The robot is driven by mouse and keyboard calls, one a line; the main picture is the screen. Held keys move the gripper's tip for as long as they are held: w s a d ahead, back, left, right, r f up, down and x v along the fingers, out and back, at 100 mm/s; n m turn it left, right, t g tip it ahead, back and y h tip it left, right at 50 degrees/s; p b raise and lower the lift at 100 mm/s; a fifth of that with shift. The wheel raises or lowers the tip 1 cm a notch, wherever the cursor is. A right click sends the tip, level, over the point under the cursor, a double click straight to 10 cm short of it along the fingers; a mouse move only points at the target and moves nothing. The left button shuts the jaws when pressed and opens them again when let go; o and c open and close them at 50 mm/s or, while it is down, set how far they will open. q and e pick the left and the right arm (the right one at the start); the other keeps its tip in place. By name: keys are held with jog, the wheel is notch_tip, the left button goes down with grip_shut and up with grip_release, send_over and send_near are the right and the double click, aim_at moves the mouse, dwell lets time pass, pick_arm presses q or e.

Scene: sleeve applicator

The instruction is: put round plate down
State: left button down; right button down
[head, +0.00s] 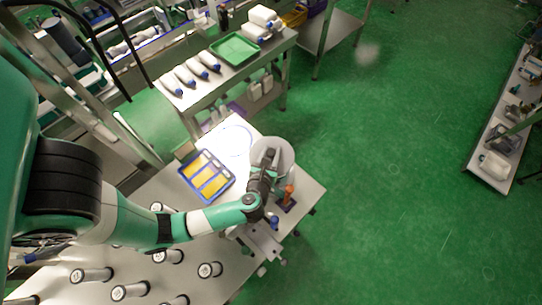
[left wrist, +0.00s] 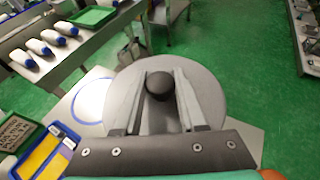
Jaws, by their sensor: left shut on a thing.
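The round plate (head: 284,150) is a grey disc with a dark knob in its middle. My left gripper (head: 267,165) is shut on it; in the left wrist view the two fingers (left wrist: 160,88) close on both sides of the knob, with the plate (left wrist: 208,98) spread out beneath them. The plate is over the back right corner of the white table, covering part of its edge; its height is hard to tell. A blue ring mark (head: 235,140) is on the table just left of the plate, also seen in the left wrist view as a ring outline (left wrist: 77,109). My right gripper is not in view.
A blue tray with yellow panels (head: 207,176) lies left of the gripper. An orange-topped tool (head: 289,192) stands right of it. A side bench with a green tray (head: 235,49) and bottles is behind.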

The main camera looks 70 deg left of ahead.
aim_at(271, 158)
pick_arm(q)
notch_tip(271, 158, down, 3)
jog(key=shift+r, duration=0.3)
jog(key=shift+f+b, duration=0.65)
jog(key=shift+c, duration=2.3)
grip_release()
